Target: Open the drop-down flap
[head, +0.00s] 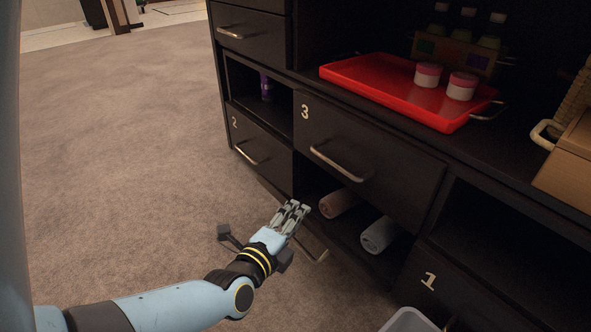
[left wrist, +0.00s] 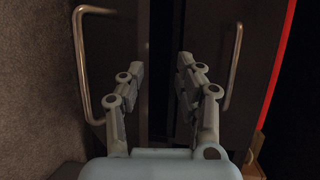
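The dark cabinet has numbered fronts with bar handles. The front marked 3 (head: 372,160) is closed, with a metal bar handle (head: 338,165), above an open niche. The front marked 2 (head: 262,150) is closed at the left. I cannot tell for certain which front is the flap. My left gripper (head: 292,208) is in front of the cabinet below front 3, touching no handle. In the left wrist view its fingers (left wrist: 158,75) are apart and empty, between a left handle (left wrist: 88,65) and a right handle (left wrist: 232,70). My right gripper is out of view.
A red tray (head: 365,85) with two jars stands on the cabinet top. Rolled towels (head: 379,235) lie in the niche. A wooden box (head: 570,165) is at the right. A pale container (head: 408,322) is at the bottom edge. Carpet at the left is clear.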

